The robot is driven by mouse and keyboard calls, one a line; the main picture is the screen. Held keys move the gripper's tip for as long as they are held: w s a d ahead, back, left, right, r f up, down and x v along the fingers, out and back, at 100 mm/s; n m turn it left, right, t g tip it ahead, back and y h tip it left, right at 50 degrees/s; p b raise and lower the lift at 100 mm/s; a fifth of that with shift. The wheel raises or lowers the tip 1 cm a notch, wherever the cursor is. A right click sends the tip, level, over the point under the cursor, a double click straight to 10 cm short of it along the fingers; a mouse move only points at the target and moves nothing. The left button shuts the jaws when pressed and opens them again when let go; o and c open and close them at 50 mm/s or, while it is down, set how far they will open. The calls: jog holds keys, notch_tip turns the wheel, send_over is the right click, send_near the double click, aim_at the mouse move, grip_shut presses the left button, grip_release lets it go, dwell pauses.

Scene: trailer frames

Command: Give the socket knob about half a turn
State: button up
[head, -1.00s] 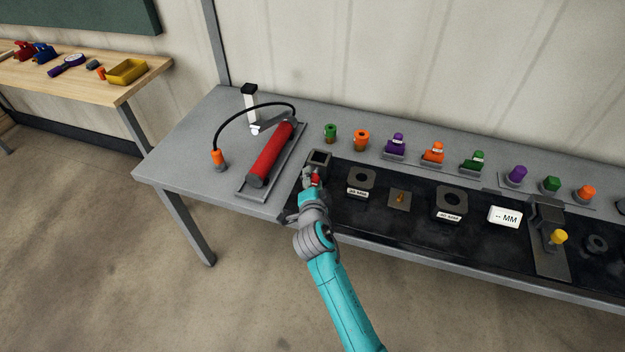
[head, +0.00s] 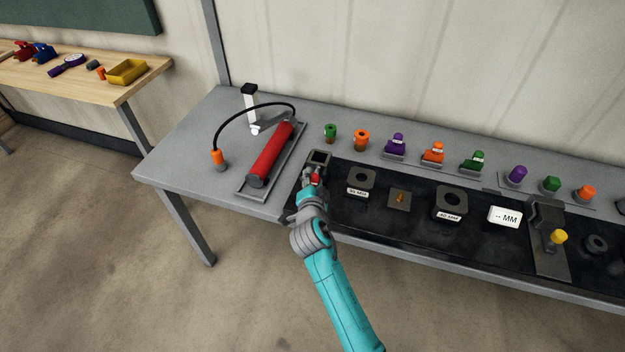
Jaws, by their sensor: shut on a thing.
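The socket (head: 320,157) is a dark, square block with an opening in its top, at the left end of the black mat. A small red knob (head: 316,178) shows at its near side. My gripper (head: 314,174) is at the knob, shut on it; the fingers hide most of the knob. The knob's exact angle is too small to tell.
A red cylinder (head: 270,152) in a grey tray lies to the left, with a black hose to an orange-tipped piece (head: 218,158). A block with a round hole (head: 361,180) stands close on the right. The table's left end has free room.

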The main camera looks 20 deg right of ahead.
jog(key=n+g+h, duration=0.1)
jog(key=n, duration=0.1)
jog(key=n+g+h, duration=0.1)
jog(key=n, duration=0.1)
jog(key=shift+n+g, duration=0.3)
jog(key=shift+n, duration=0.1)
jog(key=n+h, duration=0.1)
jog(key=n, duration=0.1)
jog(key=shift+n+g+h, duration=0.3)
jog(key=shift+g, duration=0.1)
jog(key=shift+n+g+h, duration=0.5)
jog(key=shift+n+h, duration=0.2)
jog(key=shift+n, duration=0.5)
jog(key=shift+n+g+h, duration=0.3)
jog(key=shift+n+h, duration=0.5)
jog(key=shift+n, duration=0.4)
jog(key=n+h, duration=0.1)
jog(key=n, duration=0.1)
jog(key=shift+n+h, duration=0.3)
jog(key=shift+n, duration=0.1)
jog(key=n+h, duration=0.2)
jog(key=n, duration=0.3)
jog(key=shift+n, duration=0.4)
jog(key=o, duration=0.9)
jog(key=shift+h, duration=0.3)
jog(key=shift+c, duration=0.2)
